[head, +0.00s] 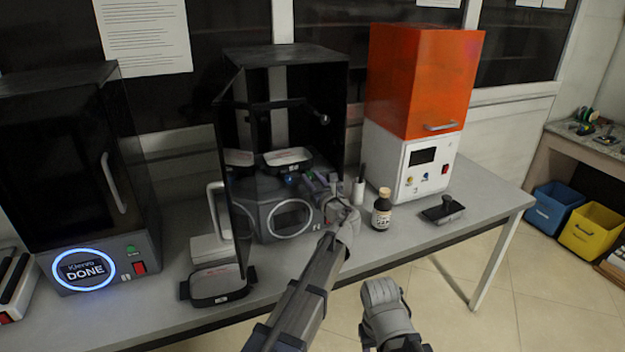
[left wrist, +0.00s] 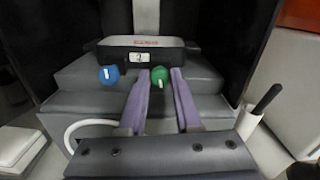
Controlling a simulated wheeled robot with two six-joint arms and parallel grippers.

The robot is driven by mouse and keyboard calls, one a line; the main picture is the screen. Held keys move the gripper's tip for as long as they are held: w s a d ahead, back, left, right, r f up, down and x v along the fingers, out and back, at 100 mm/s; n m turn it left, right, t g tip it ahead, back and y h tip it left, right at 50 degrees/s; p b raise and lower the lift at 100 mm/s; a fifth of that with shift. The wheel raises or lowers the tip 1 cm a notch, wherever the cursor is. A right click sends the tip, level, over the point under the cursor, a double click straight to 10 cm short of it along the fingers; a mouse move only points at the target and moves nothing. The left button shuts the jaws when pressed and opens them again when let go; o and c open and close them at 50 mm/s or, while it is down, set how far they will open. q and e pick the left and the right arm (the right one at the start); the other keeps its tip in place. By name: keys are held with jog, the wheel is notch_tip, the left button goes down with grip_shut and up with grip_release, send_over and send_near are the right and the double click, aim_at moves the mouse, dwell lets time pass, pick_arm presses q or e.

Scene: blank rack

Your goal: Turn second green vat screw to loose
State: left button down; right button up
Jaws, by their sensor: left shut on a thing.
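The second vat (left wrist: 140,52), a dark tray with a label reading 2, sits in the open middle printer; it also shows in the head view (head: 288,160). The green vat screw (left wrist: 159,75) is at its front right, with a white mark on its lower part. The blue vat screw (left wrist: 108,74) is at its front left, clear of the fingers. My left gripper (left wrist: 161,78) has its two purple fingers on either side of the green screw and is shut on it.
The middle printer's dark door (head: 236,190) stands open at the left. A loose tray (head: 218,287) lies at the table's front.

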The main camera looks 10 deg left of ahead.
pick_arm(q)
jog(key=n, duration=1.4)
jog(key=shift+s+f+n, duration=0.1)
jog(key=shift+n, duration=0.2)
jog(key=n, duration=0.4)
jog(key=shift+n, duration=0.3)
jog(key=n, duration=0.4)
jog(key=shift+f, duration=0.1)
jog(key=n, duration=0.8)
jog(key=shift+f, duration=0.1)
jog(key=shift+n, duration=2.1)
